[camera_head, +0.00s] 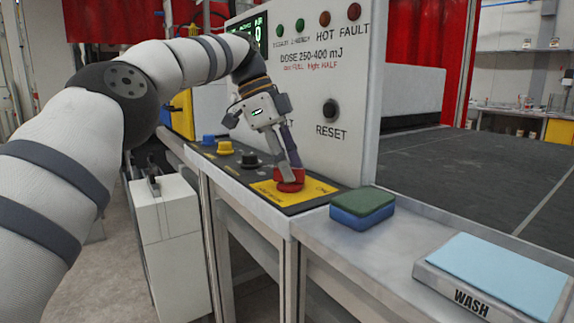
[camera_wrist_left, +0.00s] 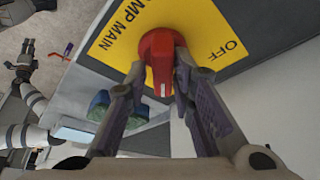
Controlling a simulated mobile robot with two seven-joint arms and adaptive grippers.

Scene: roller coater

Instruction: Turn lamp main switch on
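The lamp main switch is a red rotary knob (camera_head: 290,180) on a yellow plate (camera_head: 318,190) on the machine's black control ledge. In the left wrist view the red knob (camera_wrist_left: 158,62) sits on the yellow plate (camera_wrist_left: 205,35), where "MP MAIN" and "OFF" can be read. My left gripper (camera_head: 287,172) reaches down to the knob, with its two fingers closed against opposite sides of the red handle. The plate's other lettering is partly hidden by the gripper and knob.
A black RESET button (camera_head: 330,110) is on the upright panel. A green-and-blue sponge (camera_head: 362,207) and a WASH pad (camera_head: 495,275) lie on the metal bench to the right.

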